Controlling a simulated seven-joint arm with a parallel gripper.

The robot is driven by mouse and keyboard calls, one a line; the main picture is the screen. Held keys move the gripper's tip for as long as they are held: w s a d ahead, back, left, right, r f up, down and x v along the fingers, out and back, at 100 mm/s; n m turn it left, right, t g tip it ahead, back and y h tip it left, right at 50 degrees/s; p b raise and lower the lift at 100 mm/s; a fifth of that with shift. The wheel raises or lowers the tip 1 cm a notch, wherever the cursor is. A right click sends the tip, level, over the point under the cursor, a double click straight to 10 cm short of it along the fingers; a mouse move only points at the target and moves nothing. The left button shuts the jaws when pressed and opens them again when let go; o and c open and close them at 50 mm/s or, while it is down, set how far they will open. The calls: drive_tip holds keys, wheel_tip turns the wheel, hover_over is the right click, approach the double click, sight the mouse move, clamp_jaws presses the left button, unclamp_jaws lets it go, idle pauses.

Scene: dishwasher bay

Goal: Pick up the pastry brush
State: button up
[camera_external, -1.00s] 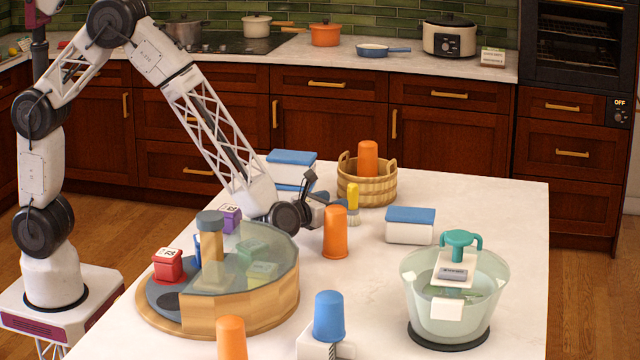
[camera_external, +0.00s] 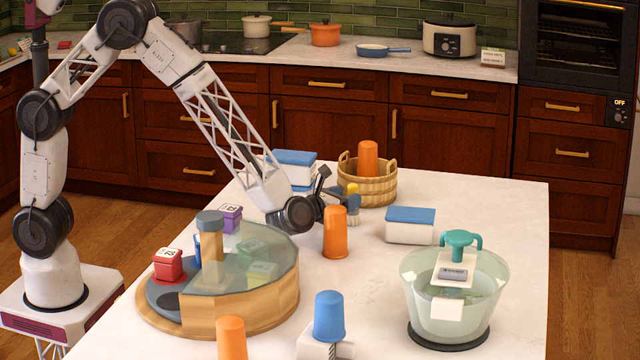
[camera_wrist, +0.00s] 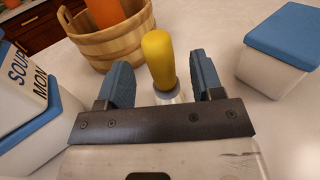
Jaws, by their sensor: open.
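The pastry brush (camera_external: 353,190) stands upright on the white counter, with its yellow handle on top. In the wrist view the yellow handle (camera_wrist: 159,58) rises between my two blue fingers, with a grey collar below it; the bristles are mostly hidden by the gripper. My gripper (camera_external: 337,198) is open, low over the counter, with its fingers on either side of the brush. In the wrist view my gripper (camera_wrist: 162,82) shows gaps between the handle and both fingers.
A wooden basket (camera_external: 366,190) with an orange cup stands just behind the brush. An orange cup (camera_external: 335,232) stands close in front. Blue-lidded containers stand left (camera_external: 291,160) and right (camera_external: 409,228). A round wooden turntable bin (camera_external: 270,285) is near the arm.

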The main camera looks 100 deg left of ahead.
sight(352, 185)
drive_tip(key=shift+x, duration=1.5)
clamp_jaws()
drive_tip(key=shift+r, duration=0.15)
drive_tip(key=shift+r, duration=0.8)
drive_tip(key=shift+s+d+r, duration=0.1)
drive_tip(key=shift+s+r, duration=0.05)
drive_tip(key=shift+r, duration=0.8)
drive_tip(key=s+d, duration=0.2)
drive_tip(key=s, duration=0.5)
drive_tip(key=s+d+r, duration=0.1)
drive_tip(key=s+d, duration=0.1)
drive_tip(key=s, duration=0.6)
drive_tip(key=shift+d+r, duration=0.15)
drive_tip(key=shift+d, duration=0.25)
